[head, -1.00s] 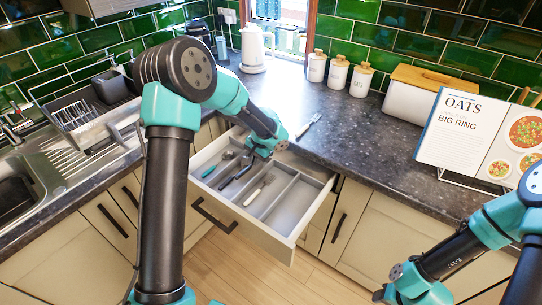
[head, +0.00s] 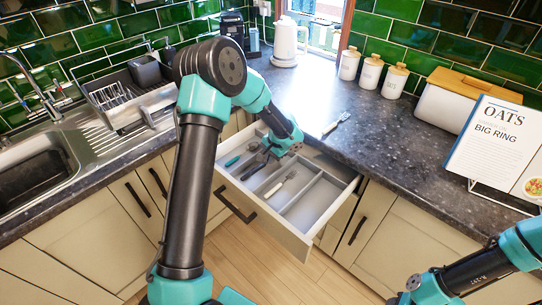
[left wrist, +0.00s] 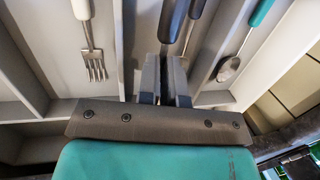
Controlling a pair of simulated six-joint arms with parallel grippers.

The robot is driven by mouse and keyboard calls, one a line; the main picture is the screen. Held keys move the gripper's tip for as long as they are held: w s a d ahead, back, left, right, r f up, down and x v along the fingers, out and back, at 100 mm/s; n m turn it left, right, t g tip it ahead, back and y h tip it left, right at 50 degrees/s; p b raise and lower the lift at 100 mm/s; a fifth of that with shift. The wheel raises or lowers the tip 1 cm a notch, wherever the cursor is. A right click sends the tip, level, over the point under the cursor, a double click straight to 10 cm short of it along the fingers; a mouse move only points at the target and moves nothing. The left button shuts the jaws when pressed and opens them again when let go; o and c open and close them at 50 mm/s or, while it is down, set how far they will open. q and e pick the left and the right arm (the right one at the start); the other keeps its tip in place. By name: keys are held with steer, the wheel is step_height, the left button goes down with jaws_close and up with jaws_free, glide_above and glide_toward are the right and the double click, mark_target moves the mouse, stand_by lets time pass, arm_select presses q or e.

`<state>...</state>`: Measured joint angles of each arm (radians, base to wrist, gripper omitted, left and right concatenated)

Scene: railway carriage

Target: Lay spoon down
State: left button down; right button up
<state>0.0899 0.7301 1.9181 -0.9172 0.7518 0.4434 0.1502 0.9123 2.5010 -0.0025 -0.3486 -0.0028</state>
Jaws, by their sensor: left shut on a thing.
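My left gripper (left wrist: 165,80) points down into the open drawer (head: 300,242). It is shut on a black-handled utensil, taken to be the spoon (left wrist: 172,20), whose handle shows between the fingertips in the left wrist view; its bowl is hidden. In the head view my left gripper (head: 283,150) is over the back of the drawer's middle compartments, its fingertips hidden by the arm. My right gripper (head: 396,299) is at the bottom edge, mostly cut off; its jaws cannot be made out.
The drawer holds a teal-handled spoon (left wrist: 228,70), other dark-handled cutlery (left wrist: 233,28) and a white-handled fork (left wrist: 95,62). Its right compartment (head: 315,205) is empty. Another fork (head: 336,124) lies on the counter (head: 385,150). A recipe book (head: 490,150) stands at right.

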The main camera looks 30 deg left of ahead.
mark_target(269, 172)
arm_select(q)
steer(key=shift+d+x, duration=0.2)
steer(key=shift+x, duration=0.65)
steer(key=shift+d+x, duration=0.15)
steer(key=shift+x, duration=0.7)
steer(key=shift+d+x, duration=0.2)
steer(key=shift+x, duration=0.65)
steer(key=shift+w+f, duration=0.1)
steer(key=shift+w, duration=0.1)
steer(key=c, duration=1.2)
jaws_free()
steer(key=v, duration=1.7)
